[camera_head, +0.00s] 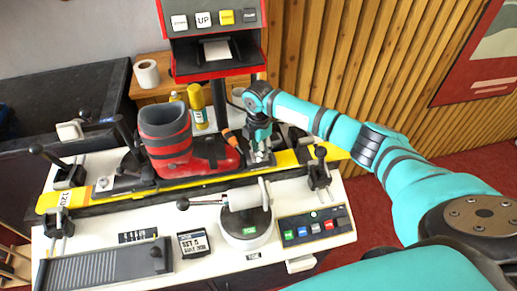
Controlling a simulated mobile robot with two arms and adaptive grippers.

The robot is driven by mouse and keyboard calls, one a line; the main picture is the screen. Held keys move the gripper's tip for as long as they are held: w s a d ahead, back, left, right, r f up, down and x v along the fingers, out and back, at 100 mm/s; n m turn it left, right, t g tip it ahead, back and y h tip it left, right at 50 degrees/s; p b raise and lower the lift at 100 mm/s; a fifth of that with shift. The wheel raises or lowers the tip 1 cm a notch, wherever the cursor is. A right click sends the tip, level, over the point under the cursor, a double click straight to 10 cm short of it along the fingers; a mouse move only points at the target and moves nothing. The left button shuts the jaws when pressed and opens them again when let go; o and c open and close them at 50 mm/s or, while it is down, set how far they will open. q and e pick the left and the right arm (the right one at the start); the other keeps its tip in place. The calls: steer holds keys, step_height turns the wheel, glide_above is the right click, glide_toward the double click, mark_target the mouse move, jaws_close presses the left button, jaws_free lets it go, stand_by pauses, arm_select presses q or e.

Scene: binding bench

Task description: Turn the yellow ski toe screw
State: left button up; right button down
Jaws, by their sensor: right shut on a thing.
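The yellow ski (85,197) lies lengthwise across the white bench. A red and grey ski boot (174,150) stands upright on it, its toe pointing right. My right gripper (261,156) comes down from the upper right at the boot's toe end, over the toe binding of the ski. It is shut on the toe screw, which its fingers mostly hide. Whether the screw has turned cannot be seen. My left gripper is out of view.
A yellow bottle (196,101) is behind the boot. A round dial unit (246,227) and a button panel (315,228) are in front.

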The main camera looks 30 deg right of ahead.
steer(key=shift+w+r, duration=0.1)
steer(key=c, duration=1)
jaws_free()
steer(key=shift+c, duration=0.2)
step_height(320, 180, up, 12)
